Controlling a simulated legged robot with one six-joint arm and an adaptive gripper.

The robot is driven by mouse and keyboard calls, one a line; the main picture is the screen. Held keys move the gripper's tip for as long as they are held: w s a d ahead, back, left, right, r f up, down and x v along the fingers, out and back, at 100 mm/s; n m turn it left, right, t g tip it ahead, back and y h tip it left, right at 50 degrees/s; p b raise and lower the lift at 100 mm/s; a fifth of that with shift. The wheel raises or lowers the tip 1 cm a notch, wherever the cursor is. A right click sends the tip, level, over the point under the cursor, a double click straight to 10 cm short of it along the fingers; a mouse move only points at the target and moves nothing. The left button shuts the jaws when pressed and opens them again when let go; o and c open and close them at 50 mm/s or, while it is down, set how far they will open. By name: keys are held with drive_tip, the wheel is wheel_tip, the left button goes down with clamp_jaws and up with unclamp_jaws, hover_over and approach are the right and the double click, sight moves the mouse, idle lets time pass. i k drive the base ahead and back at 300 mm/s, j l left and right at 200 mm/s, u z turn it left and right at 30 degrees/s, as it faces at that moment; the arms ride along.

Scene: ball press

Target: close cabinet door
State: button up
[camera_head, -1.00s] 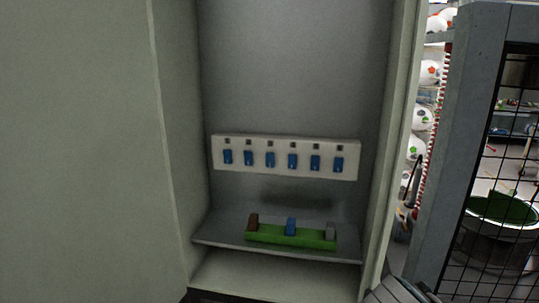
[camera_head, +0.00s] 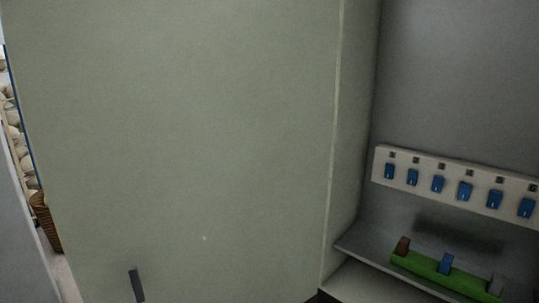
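The cabinet door (camera_head: 200,140) is a large, pale grey-green panel filling the left and middle of the head view. It stands open, swung out to the left of the cabinet opening. A dark handle (camera_head: 137,285) shows low on the door, near the bottom edge of the view. The cabinet interior (camera_head: 460,70) is at the right, with grey walls. My gripper is not in view.
Inside the cabinet, a white strip (camera_head: 450,179) with several blue switches is on the back wall. A shelf (camera_head: 362,252) below it bears a green block holder (camera_head: 440,275). A wicker basket (camera_head: 46,222) and pale balls (camera_head: 14,130) show beyond the door at far left.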

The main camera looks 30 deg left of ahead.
sight(186, 144)
drive_tip(key=k+j+z, duration=0.1)
drive_tip(key=j, duration=0.45)
drive_tip(key=k+j+z, duration=0.15)
drive_tip(key=j, duration=0.35)
drive_tip(key=k+j+z, duration=0.1)
drive_tip(key=j, duration=0.4)
drive_tip(key=k+j+z, duration=0.15)
drive_tip(key=k+j, duration=0.15)
drive_tip(key=j, duration=0.2)
drive_tip(key=k+j+z, duration=0.1)
drive_tip(key=k+j, duration=0.15)
drive_tip(key=j, duration=0.2)
drive_tip(key=k+j+z, duration=0.15)
drive_tip(key=j, duration=0.3)
drive_tip(key=k+j+z, duration=0.1)
drive_tip(key=k+j, duration=0.25)
drive_tip(key=j, duration=0.1)
